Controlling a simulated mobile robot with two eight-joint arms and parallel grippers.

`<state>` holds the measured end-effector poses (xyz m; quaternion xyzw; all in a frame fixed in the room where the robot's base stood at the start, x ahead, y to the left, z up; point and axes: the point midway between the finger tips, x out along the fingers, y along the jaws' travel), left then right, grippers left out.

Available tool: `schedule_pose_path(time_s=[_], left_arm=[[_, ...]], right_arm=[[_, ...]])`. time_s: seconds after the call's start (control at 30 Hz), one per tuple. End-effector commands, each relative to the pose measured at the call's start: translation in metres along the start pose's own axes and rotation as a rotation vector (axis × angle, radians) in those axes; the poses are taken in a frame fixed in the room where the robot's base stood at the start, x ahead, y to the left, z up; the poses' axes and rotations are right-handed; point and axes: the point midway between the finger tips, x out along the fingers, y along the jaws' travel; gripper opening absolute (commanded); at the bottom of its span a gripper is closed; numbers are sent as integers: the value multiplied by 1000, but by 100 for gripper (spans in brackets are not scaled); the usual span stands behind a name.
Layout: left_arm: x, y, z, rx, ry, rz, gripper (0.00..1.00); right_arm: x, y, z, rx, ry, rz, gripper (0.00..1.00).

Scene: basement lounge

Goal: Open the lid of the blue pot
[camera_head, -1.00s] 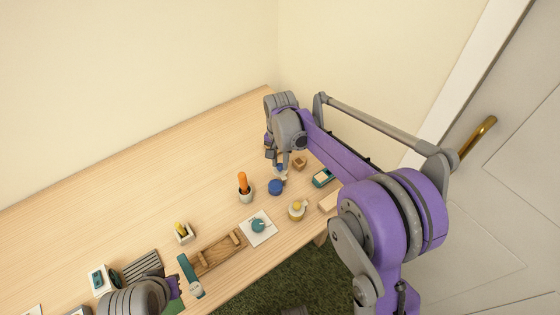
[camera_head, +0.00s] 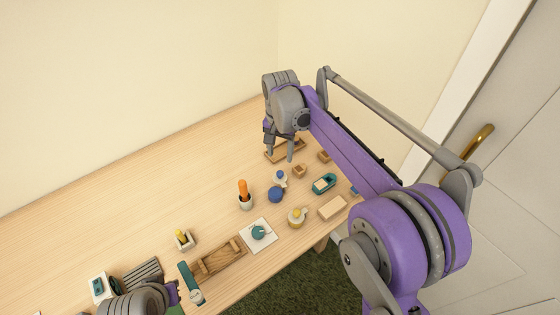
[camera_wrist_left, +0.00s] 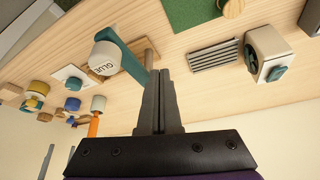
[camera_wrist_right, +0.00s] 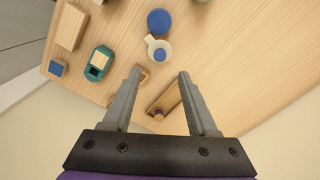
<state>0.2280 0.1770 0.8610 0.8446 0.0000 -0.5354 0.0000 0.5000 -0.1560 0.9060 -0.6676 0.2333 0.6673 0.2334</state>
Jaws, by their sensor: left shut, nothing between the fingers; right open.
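A dark blue round thing (camera_head: 276,194) stands on the table beside a small white cup with blue in it (camera_head: 280,178). The right wrist view shows the blue round thing (camera_wrist_right: 160,21) and the white cup (camera_wrist_right: 158,50) close together; I cannot tell which part is pot and which is lid. My right gripper (camera_head: 279,150) is open and empty, behind the white cup, over a brown wooden tray. Its fingertips (camera_wrist_right: 160,73) are apart from the cup. My left gripper (camera_wrist_left: 158,74) is shut and empty near the glue bottle (camera_wrist_left: 103,60), far from the blue things.
The wooden tray (camera_wrist_right: 165,96) lies beneath the right fingers. Close by are a small wooden block (camera_head: 299,171), a teal box (camera_head: 324,184), a yellow-topped pot (camera_head: 297,217) and an orange-handled tool in a cup (camera_head: 244,192). The back left of the table is clear.

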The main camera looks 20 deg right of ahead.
Motion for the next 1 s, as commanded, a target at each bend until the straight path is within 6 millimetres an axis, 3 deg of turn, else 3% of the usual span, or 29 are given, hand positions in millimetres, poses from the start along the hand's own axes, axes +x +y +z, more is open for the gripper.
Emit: schedule_pose_path(time_s=[0.2,0.77,1.0], left_arm=[[-2,0,-1,0,1,0,0],[-2,0,-1,0,1,0,0],[-10,0,-7,0,4,0,0]], right_arm=[[-23,0,0,0,0,0,59],[-26,0,0,-1,1,0,59],[-45,24,23,-83,48,-37,59]])
